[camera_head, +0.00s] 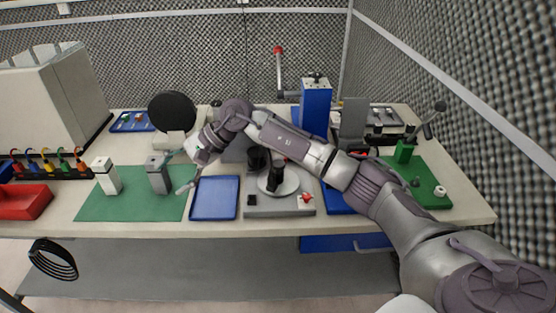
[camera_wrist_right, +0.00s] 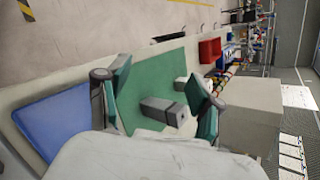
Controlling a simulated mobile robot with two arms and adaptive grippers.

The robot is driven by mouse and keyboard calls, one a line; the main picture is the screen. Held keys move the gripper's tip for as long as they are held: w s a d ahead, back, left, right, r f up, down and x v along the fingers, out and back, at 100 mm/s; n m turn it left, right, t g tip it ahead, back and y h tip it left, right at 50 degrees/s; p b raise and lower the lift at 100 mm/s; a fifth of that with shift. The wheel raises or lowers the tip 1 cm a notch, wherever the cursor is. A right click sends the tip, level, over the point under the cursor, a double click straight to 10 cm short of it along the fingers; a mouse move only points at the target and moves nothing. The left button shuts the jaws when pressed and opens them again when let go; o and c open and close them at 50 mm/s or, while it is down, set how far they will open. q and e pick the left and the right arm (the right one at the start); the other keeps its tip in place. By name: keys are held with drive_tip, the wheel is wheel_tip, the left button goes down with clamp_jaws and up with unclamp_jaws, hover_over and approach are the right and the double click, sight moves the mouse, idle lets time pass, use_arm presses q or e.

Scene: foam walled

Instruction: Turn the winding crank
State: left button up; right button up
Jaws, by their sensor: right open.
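At the right of the head view a green block (camera_head: 404,151) on a green mat carries a slanted dark arm with a round black knob (camera_head: 440,106). It looks like a crank, but I cannot be sure it is the winding crank. My right arm reaches across the bench to the left. My right gripper (camera_head: 178,172) is open and empty beside a grey block (camera_head: 157,178) on the left green mat. In the right wrist view the open fingers (camera_wrist_right: 160,95) frame the grey block (camera_wrist_right: 160,111); I see no grip on it. My left gripper is not in view.
A white-topped block (camera_head: 106,178) stands on the left green mat (camera_head: 125,208). A blue tray (camera_head: 214,198) and a grey fixture base (camera_head: 280,206) lie in the middle. Behind are a black disc (camera_head: 172,111) and a blue press (camera_head: 315,105). A red bin (camera_head: 22,202) is at left.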

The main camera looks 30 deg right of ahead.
drive_tip(key=w+d+r+n+g+h, duration=0.1)
drive_tip(key=d+h, duration=0.2)
drive_tip(key=d, duration=0.4)
drive_tip(key=d+r+n+h, duration=0.1)
drive_tip(key=d+n+h, duration=0.15)
drive_tip(key=d, duration=0.55)
wheel_tip(320, 180, up, 5)
drive_tip(key=g+h, duration=0.2)
drive_tip(key=h, duration=0.3)
hover_over(279, 163)
wheel_tip(279, 163, down, 14)
drive_tip(key=shift+w+r+p, duration=0.1)
drive_tip(key=shift+r+p, duration=0.1)
drive_tip(key=shift+p, duration=1)
drive_tip(key=c, duration=1.1)
drive_tip(key=shift+m, duration=0.25)
drive_tip(key=shift+c, duration=0.2)
drive_tip(key=shift+m, duration=0.6)
